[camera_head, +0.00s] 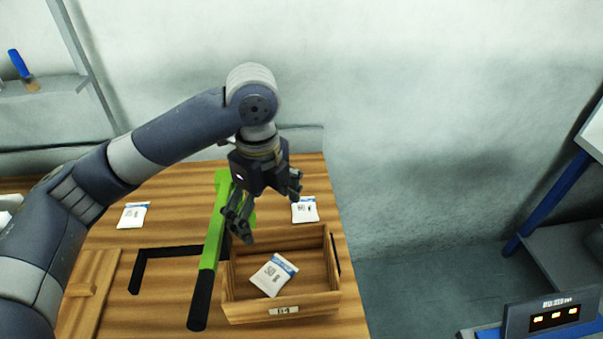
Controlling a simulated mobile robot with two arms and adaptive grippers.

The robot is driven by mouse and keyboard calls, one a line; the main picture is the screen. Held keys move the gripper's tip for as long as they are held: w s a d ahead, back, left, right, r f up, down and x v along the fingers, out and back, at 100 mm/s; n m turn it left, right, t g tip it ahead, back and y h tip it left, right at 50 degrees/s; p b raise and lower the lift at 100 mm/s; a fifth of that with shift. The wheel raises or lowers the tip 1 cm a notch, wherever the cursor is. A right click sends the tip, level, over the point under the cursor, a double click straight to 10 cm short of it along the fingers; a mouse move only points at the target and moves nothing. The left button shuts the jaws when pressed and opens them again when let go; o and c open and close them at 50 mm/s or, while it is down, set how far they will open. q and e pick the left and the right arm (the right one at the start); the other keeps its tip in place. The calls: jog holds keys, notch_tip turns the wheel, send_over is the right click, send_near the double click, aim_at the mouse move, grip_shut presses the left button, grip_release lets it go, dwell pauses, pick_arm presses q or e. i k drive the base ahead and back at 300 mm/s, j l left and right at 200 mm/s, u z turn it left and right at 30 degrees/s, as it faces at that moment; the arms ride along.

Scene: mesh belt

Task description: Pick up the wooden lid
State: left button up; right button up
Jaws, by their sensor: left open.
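The wooden lid (97,270) lies on the wooden table at the lower left, a flat panel with a small raised wooden bar (80,290) on it. My left arm hides part of its left side. My left gripper (268,213) is open and empty. It hangs above the back of the open wooden box (281,310), well to the right of the lid. My right gripper is not in view.
A green tool with a black handle (210,250) lies left of the box, beside a black corner mark (137,272). White packets lie in the box (273,275), behind it (305,209) and at left (133,215). A display device (552,316) stands lower right.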

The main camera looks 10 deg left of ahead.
aim_at(89, 284)
jog(key=k+l, duration=0.2)
jog(key=k, duration=0.3)
jog(key=k+l, duration=0.2)
jog(key=k, duration=0.25)
jog(key=k+l, duration=0.2)
jog(key=k, duration=0.3)
